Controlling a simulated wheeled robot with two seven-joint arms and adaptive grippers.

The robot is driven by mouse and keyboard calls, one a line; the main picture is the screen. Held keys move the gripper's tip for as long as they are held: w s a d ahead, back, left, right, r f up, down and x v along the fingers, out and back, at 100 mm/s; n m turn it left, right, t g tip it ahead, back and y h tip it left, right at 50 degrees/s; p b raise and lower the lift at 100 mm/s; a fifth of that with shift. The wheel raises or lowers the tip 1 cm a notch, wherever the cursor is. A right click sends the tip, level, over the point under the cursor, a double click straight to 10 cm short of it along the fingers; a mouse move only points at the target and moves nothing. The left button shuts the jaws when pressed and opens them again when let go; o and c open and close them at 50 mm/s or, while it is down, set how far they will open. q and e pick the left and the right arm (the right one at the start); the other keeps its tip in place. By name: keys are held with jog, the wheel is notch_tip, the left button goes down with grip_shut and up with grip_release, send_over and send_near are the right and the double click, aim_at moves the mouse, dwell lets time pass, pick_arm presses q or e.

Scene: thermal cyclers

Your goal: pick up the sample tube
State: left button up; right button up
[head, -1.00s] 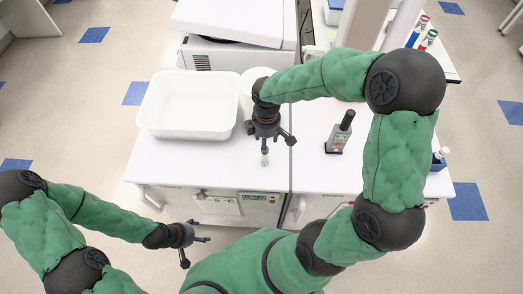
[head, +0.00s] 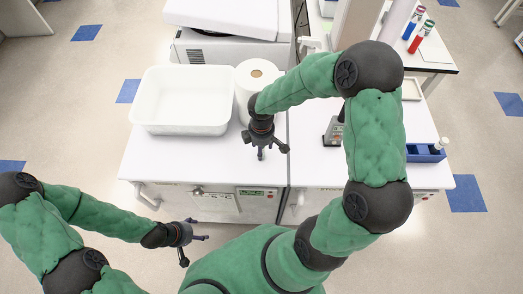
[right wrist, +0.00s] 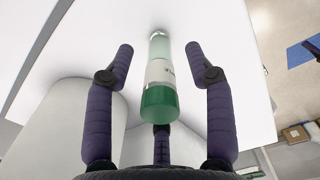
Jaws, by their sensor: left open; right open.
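The sample tube (right wrist: 160,75) shows in the right wrist view, clear with a white label and a green cap. Its cap end is toward my palm and its body points away, between the spread fingers. My right gripper (head: 266,150) is open above the white bench; it also shows in the right wrist view (right wrist: 159,50), with gaps on both sides of the tube. In the head view the tube is hidden behind that gripper. My left gripper (head: 195,248) is open and empty, in front of the bench's front edge.
A white tub (head: 185,128) and a paper roll (head: 257,75) stand left of and behind my right gripper. A grey-and-black device (head: 333,132) stands to its right. A blue rack (head: 424,153) holds a white-capped tube at the bench's right end. The front left of the bench is clear.

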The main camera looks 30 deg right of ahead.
grip_shut()
jog(key=shift+r, duration=0.1)
